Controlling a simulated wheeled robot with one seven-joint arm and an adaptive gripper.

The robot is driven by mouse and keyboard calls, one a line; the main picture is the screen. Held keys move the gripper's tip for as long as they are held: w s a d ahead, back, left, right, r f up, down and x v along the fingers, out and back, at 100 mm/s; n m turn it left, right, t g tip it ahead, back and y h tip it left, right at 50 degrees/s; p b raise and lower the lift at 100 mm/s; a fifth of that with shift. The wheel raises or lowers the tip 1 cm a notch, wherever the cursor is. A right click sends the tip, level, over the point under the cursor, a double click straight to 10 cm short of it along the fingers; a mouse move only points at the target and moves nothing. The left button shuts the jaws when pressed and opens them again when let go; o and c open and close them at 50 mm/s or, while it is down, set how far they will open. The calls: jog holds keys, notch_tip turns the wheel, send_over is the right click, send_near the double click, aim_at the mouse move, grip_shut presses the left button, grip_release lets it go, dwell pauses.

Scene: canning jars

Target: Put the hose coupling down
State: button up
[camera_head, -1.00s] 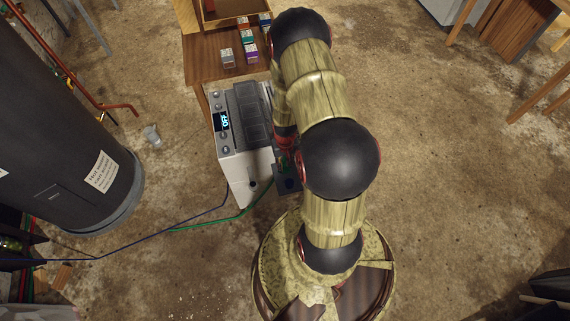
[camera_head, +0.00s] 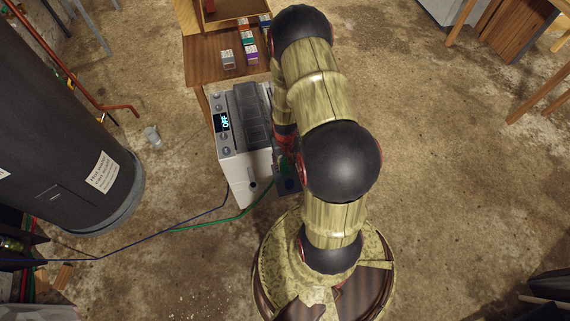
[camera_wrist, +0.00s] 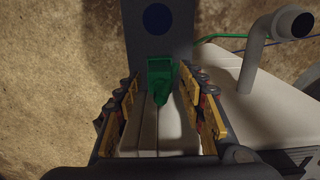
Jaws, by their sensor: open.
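A green piece, which looks like the hose coupling (camera_wrist: 162,72), stands at the near edge of a dark grey plate (camera_wrist: 180,38) with a blue disc. My gripper (camera_wrist: 165,82) is open, its two yellow-edged fingers on either side of the coupling with visible gaps. The coupling looks upright and resting at the plate, but its underside is hidden. In the head view the dark plate (camera_head: 283,187) sits against the machine's right side, and my arm hides most of my gripper. Pale grey shapes lie between the fingers below the coupling; I cannot tell what they are.
The white machine (camera_head: 248,178) with an "OFF" display stands left of my arm. Its bent grey pipe (camera_wrist: 257,50) rises close to my right finger. A green hose (camera_head: 210,226) and a blue hose (camera_head: 160,236) cross the floor. A dark tank (camera_head: 75,150) stands left.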

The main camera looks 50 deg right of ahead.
notch_tip(320, 180, up, 10)
jog(key=p, duration=0.4)
notch_tip(320, 180, up, 13)
jog(key=n+t, duration=0.1)
send_over(285, 163)
jog(key=w+a, duration=0.3)
jog(key=w, duration=0.2)
jog(key=a+r+n+t, duration=0.1)
jog(key=a+r, duration=0.3)
jog(key=r, duration=0.4)
jog(key=a+r+n+t, duration=0.1)
jog(key=a+r, duration=0.3)
jog(key=r, duration=0.4)
jog(key=s+a+r+n+t, duration=0.2)
jog(key=s+a+r+n, duration=0.1)
jog(key=s+a+r, duration=0.9)
notch_tip(285, 163, up, 4)
jog(key=shift+s+t, duration=0.3)
jog(key=shift+s, duration=0.05)
